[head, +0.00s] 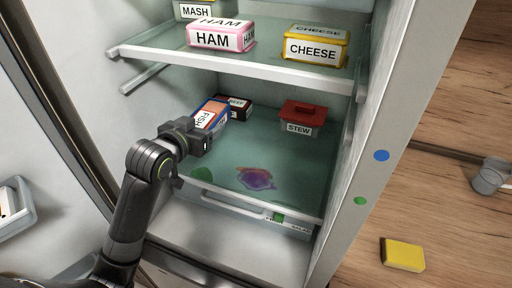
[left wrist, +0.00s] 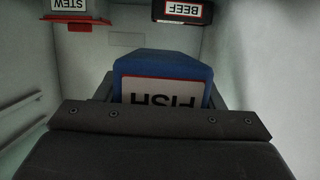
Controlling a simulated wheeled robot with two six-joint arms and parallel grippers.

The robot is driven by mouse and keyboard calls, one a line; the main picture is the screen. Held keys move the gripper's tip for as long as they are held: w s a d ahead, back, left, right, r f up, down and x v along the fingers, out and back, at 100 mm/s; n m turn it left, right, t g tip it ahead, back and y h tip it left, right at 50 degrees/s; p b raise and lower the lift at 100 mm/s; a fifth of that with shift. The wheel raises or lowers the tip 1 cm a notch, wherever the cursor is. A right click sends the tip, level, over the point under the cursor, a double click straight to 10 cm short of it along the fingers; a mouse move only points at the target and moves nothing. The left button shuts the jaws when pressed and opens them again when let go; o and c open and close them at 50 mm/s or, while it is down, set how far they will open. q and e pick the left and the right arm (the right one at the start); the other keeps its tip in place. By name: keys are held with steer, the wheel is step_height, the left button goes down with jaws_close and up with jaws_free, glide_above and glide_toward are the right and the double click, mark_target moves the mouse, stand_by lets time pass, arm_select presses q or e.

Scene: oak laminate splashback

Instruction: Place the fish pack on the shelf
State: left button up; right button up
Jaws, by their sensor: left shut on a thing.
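The fish pack (head: 212,115) is a blue box with an orange top and a white FISH label. My left gripper (head: 193,134) is shut on it inside the fridge, over the left side of the lower glass shelf (head: 226,172). The pack is tilted in the head view; I cannot tell whether it touches the shelf. In the left wrist view the fish pack (left wrist: 163,82) sits between the jaws, its label upside down.
A dark BEEF pack (head: 238,106) stands just behind the fish pack. A red-lidded STEW container (head: 301,118) stands to the right. HAM (head: 221,36) and CHEESE (head: 316,45) packs sit on the shelf above. A drawer is below.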

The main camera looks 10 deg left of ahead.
mark_target(208, 164)
arm_select(q)
steer(key=shift+w+a+f, duration=0.1)
steer(key=shift+a+f, duration=0.15)
step_height(208, 164, down, 10)
steer(key=shift+r, duration=0.1)
stand_by(0.4)
steer(key=o, duration=1.3)
steer(key=shift+f, duration=0.2)
steer(key=shift+c, duration=0.2)
steer(key=shift+r, duration=0.15)
steer(key=v, duration=1.2)
steer(key=shift+b, duration=0.35)
steer(key=shift+a, duration=0.15)
